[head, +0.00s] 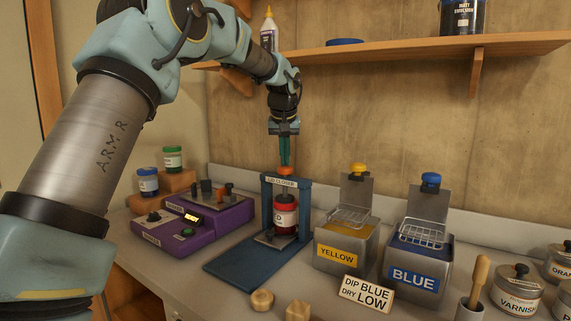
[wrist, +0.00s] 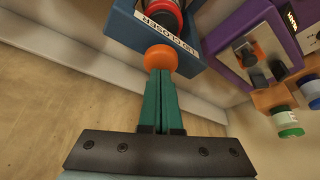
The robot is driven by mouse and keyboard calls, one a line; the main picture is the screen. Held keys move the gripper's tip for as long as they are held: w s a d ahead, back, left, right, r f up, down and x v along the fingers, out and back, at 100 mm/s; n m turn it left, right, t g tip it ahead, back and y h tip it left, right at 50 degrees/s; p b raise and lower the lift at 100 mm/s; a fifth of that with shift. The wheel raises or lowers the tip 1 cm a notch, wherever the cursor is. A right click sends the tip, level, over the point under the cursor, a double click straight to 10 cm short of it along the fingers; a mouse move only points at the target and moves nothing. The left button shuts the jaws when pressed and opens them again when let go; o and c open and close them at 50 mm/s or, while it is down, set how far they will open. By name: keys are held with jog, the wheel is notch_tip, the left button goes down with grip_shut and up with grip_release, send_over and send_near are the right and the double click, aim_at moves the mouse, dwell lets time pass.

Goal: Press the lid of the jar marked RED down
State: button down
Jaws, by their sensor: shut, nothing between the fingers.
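The red jar (head: 285,217), with a white label, stands inside the blue lid closer (head: 268,205). The label is partly hidden by the frame; only its last letter "D" shows. In the wrist view the jar's red lid (wrist: 164,12) shows beyond the sign "LID CLOSER". An orange knob (head: 286,171) tops the lid closer; it also shows in the wrist view (wrist: 160,60). My gripper (head: 285,163) points down with its green fingers shut and empty. Its fingertips (wrist: 160,76) are right at the knob, touching or nearly touching it.
A purple machine (head: 200,222) stands left of the closer, with blue and green jars (head: 148,182) behind it. Yellow (head: 338,258) and blue (head: 410,270) dip tanks stand to the right. A shelf (head: 400,50) runs above. Two wooden pieces (head: 262,300) lie in front.

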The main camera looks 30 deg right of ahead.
jog(key=shift+r+p, duration=1.5)
jog(key=shift+p, duration=0.15)
jog(key=shift+r, duration=0.1)
notch_tip(320, 180, up, 5)
jog(key=p, duration=0.4)
jog(key=shift+a, duration=0.1)
